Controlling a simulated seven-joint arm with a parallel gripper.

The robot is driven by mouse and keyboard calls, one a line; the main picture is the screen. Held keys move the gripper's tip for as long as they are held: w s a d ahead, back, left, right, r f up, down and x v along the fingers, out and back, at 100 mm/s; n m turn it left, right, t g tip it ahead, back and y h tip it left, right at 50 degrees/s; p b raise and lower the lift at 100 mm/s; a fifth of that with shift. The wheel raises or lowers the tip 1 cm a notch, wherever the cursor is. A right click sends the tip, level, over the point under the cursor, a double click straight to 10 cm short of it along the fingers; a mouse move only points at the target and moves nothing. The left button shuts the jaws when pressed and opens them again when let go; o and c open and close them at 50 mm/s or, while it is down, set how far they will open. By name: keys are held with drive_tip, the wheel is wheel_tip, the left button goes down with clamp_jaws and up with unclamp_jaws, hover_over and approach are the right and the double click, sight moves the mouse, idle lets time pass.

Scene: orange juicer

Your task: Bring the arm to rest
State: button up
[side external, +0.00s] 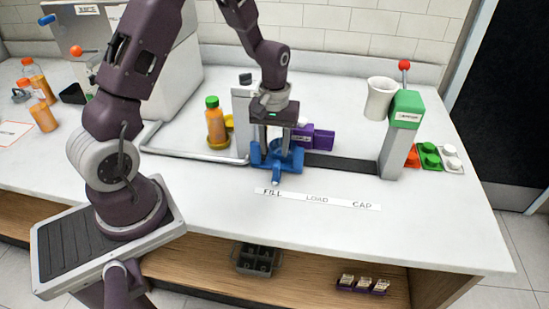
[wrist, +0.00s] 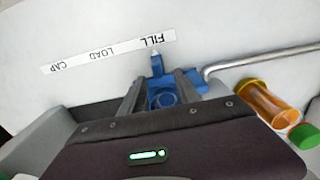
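My gripper (side external: 273,148) points down over the blue fixture (side external: 277,163) at the FILL position on the white counter. Its fingers are apart, one on each side. The wrist view shows my gripper (wrist: 160,78) with its fingers spread and the blue fixture (wrist: 157,62) between and below them. A round blue recess shows between the fingers, and I see no bottle in it. Whether a finger touches the fixture cannot be told.
A green-capped orange bottle (side external: 215,123) stands left of my gripper on a yellow ring. Purple blocks (side external: 314,137) sit close on the right. A green-topped capper post (side external: 404,112) and white cup (side external: 380,98) stand further right. The front counter is clear apart from the label strip (side external: 340,203).

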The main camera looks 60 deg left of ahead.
drive_tip(key=shift+r, duration=0.45)
drive_tip(key=s+d+r+m+t, duration=0.2)
drive_tip(key=d+r, duration=0.2)
drive_tip(key=r, duration=0.6)
drive_tip(key=s+d+r+m+t, duration=0.1)
drive_tip(key=s+d+r+m, duration=0.2)
drive_tip(key=s+r, duration=0.3)
drive_tip(key=s+d+r+m+t, duration=0.2)
drive_tip(key=s+r, duration=0.4)
drive_tip(key=s, duration=0.6)
drive_tip(key=shift+s+d+m+t, duration=0.35)
drive_tip(key=shift+d+m, duration=0.5)
drive_tip(key=shift+m, duration=0.15)
